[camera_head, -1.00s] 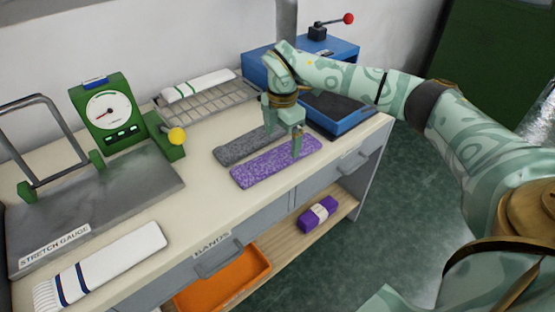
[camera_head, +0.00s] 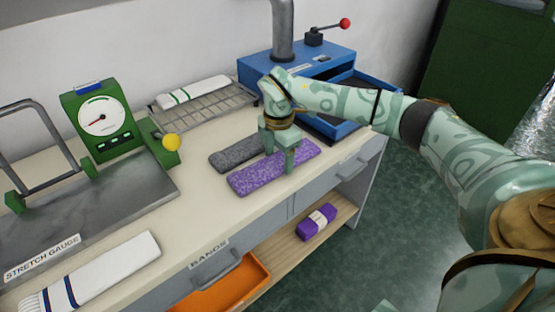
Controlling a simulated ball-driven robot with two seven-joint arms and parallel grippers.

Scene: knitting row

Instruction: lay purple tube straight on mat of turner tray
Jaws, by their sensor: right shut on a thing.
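The purple speckled tube (camera_head: 250,180) lies flat on the cream worktop, beside a grey tube (camera_head: 228,157). My right gripper (camera_head: 279,162) reaches down from above and is shut on the purple tube near its middle, one finger on the near side and the other on the far side. The tube looks to be resting on the worktop. The turner tray (camera_head: 347,130), blue-rimmed with a dark mat, stands behind and to the right, partly hidden by my right arm. My left gripper is not in view.
The blue turner (camera_head: 285,68) has a red-knobbed lever. A wire rack (camera_head: 215,103) with a white tube is at the back. The stretch gauge (camera_head: 85,210) and a white striped tube (camera_head: 105,270) are at left. An open orange drawer (camera_head: 225,290) is below.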

